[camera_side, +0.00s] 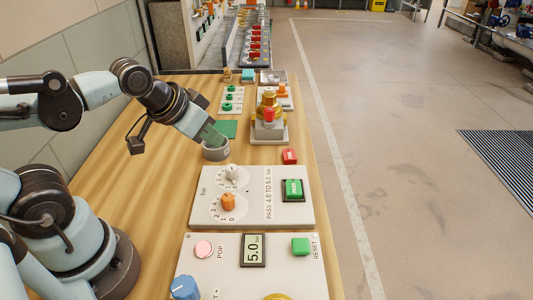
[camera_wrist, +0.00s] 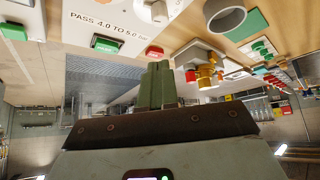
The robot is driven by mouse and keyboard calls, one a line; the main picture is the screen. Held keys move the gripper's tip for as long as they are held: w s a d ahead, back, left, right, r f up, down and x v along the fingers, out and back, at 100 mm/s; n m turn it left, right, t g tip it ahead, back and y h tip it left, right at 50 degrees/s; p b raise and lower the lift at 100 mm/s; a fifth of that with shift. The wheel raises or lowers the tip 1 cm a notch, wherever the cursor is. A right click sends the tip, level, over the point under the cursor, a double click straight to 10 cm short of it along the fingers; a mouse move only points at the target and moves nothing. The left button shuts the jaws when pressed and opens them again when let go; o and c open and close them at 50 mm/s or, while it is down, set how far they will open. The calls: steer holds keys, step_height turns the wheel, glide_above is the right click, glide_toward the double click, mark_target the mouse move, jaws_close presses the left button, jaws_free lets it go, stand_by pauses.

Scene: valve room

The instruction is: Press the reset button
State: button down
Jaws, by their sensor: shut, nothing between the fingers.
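The reset button (camera_side: 300,246) is a green square on the near white panel (camera_side: 225,262), beside the word RESET at the right in the side view. A green button at the left edge of the wrist view (camera_wrist: 13,31) appears to be the same one. My gripper (camera_side: 213,135) is shut and empty, with its green fingers together, also seen in the wrist view (camera_wrist: 155,84). It is above or beside a grey round cup (camera_side: 215,150), well beyond the reset button and apart from it. Whether the fingers touch the cup is unclear.
The near panel has a display reading 5.0 (camera_side: 253,250), a pink POP lamp (camera_side: 203,249) and a blue knob (camera_side: 184,288). Between it and my gripper lies a panel with an orange knob (camera_side: 228,202) and green PASS button (camera_side: 293,189).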

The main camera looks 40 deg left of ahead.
steer(key=w+d+n+h, duration=0.1)
steer(key=w+d+h, duration=0.1)
steer(key=d, duration=0.9)
steer(key=r+n+h, duration=0.1)
steer(key=h, duration=0.2)
glide_above(295, 245)
steer(key=shift+r, duration=0.1)
steer(key=shift+t, duration=0.3)
steer(key=shift+f, duration=4.4)
steer(key=shift+f, duration=0.15)
steer(key=shift+f, duration=0.3)
